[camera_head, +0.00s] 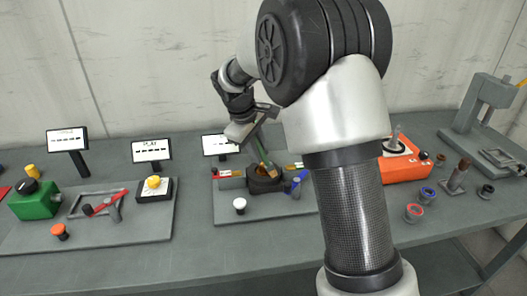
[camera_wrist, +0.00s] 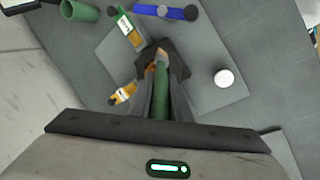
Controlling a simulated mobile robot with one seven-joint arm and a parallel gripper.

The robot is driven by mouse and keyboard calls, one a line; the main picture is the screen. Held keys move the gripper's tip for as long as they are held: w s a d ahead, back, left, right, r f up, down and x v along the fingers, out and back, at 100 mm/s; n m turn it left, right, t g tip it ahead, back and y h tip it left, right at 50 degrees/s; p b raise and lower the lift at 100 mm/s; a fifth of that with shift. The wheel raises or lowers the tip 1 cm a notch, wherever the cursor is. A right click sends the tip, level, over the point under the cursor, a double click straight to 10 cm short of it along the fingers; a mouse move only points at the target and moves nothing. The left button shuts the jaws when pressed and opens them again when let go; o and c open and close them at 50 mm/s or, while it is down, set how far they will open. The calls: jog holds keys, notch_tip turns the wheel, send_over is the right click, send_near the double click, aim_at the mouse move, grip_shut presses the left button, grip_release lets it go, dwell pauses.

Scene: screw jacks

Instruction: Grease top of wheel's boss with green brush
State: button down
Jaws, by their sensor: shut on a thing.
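My gripper (camera_head: 256,122) is shut on the green brush (camera_head: 262,146). The brush points down, and its lower end is at a dark round pot-like thing (camera_head: 264,184) on the middle board. I cannot tell whether the tip touches it or is inside it. In the wrist view, the green handle (camera_wrist: 162,98) lies between my dark fingers (camera_wrist: 162,80), over a dark block (camera_wrist: 155,55). A blue part with dark ends (camera_head: 297,186) is beside the dark thing; it also shows in the wrist view (camera_wrist: 165,12). I cannot clearly make out a wheel's boss.
The middle board (camera_head: 228,215) also bears a white knob (camera_head: 239,205). On the left are a green box (camera_head: 35,200) and a red lever (camera_head: 105,205). On the right are an orange box (camera_head: 405,168) and a grey press (camera_head: 490,105).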

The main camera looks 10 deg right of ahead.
jog(key=shift+s+d, duration=0.75)
jog(key=shift+s, duration=0.3)
dwell(0.7)
notch_tip(320, 180, up, 6)
jog(key=p, duration=0.4)
jog(key=shift+p, duration=0.3)
jog(key=shift+r, duration=0.1)
notch_tip(320, 180, up, 3)
jog(key=shift+f+p, duration=0.1)
jog(key=shift+p, duration=1.1)
